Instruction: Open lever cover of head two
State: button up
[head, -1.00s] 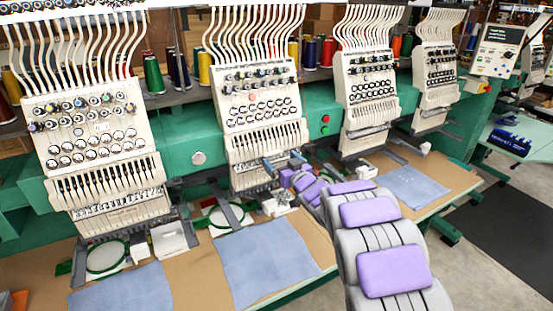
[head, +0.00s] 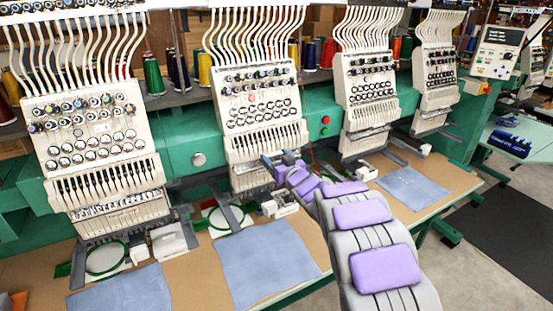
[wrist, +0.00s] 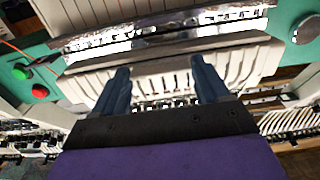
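Head two (head: 258,95) is the second cream embroidery head from the left in the head view. Its slotted, cream lever cover (head: 262,143) is on the lower part of the head; I cannot tell whether it has swung at all. In the wrist view the slotted cream panel (wrist: 165,86) lies ahead of my fingers, partly hidden by them. My gripper (head: 279,163) is at the lower right of head two, by the cover's lower edge. In the wrist view my gripper (wrist: 163,88) has its two blue-grey fingers wide apart with nothing held between them. Contact with the cover cannot be told.
A red button (head: 326,120) and a green button stand on the green beam right of head two. Head three (head: 368,85) is further right, head one (head: 88,130) left. Blue cloth (head: 265,265) and a hoop (head: 222,216) lie on the brown table below.

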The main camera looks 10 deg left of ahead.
jog(key=c, duration=0.9)
jog(key=shift+c, duration=0.2)
jog(key=shift+r, duration=0.1)
